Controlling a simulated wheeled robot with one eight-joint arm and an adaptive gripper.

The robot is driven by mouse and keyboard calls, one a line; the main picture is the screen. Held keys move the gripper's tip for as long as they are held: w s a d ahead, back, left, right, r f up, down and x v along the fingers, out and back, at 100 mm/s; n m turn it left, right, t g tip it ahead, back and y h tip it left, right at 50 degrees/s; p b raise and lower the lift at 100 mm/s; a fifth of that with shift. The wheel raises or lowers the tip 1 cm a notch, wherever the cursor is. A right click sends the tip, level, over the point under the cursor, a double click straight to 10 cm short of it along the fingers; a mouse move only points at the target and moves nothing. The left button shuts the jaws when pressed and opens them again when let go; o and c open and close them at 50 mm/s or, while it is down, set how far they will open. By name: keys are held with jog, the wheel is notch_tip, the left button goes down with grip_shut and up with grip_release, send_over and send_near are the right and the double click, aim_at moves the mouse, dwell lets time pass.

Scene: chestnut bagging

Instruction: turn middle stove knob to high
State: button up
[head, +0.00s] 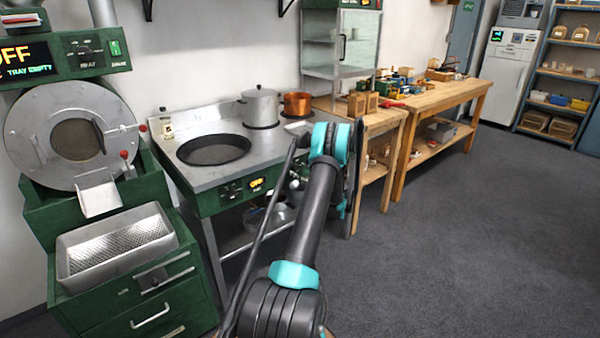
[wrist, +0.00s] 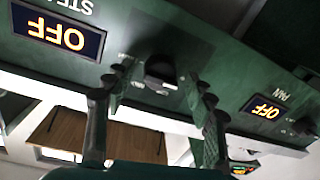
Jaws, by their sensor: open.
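In the wrist view, which shows the panel upside down, a dark stove knob (wrist: 160,72) sits on the green front panel between two lit OFF displays. I take it as the middle knob. My gripper (wrist: 161,84) is open, with one finger on each side of this knob. I cannot tell whether either finger touches it.
Another knob (wrist: 301,125) is beyond the PAN display. On the stove top are a black pan (head: 213,150), a steel pot (head: 260,107) and a copper pot (head: 297,103). A green roaster (head: 70,140) stands left, wooden benches (head: 440,97) right. Open floor lies to the right.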

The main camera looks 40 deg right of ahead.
jog(key=c, duration=1.1)
jog(key=shift+c, duration=0.2)
